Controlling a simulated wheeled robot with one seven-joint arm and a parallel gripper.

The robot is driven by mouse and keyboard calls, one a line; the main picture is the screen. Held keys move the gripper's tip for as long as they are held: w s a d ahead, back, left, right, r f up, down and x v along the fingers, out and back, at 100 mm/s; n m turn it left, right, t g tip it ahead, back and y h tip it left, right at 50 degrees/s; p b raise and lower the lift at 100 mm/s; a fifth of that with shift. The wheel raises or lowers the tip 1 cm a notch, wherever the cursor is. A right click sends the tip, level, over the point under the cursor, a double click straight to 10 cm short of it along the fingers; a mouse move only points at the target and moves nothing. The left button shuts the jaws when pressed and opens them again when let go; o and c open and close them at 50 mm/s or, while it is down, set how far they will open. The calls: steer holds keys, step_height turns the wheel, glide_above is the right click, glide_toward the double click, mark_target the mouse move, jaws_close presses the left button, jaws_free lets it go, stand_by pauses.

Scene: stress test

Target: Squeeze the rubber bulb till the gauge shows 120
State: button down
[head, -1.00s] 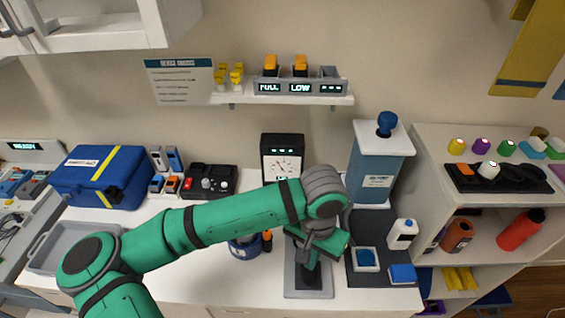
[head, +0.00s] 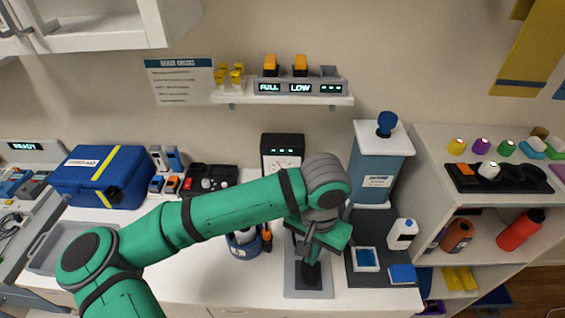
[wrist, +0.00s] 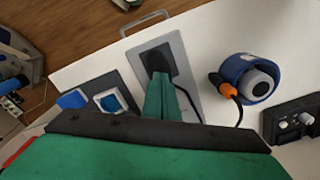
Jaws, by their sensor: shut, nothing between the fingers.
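The gauge (head: 283,152) is a black box with a white dial and a small lit display, at the back of the counter in the head view. My wrist hides its lower part, and I cannot read its value. My gripper (wrist: 160,82) is shut and empty, pointing down over the plate close to the black thing. I cannot tell whether they touch.
A blue round holder (head: 240,248) with an orange-and-black piece stands left of the plate. A dark mat with a white bottle (head: 402,233) and blue pads lies right. A blue dispenser (head: 376,170) stands behind.

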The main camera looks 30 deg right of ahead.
steer(key=shift+r, duration=2.25)
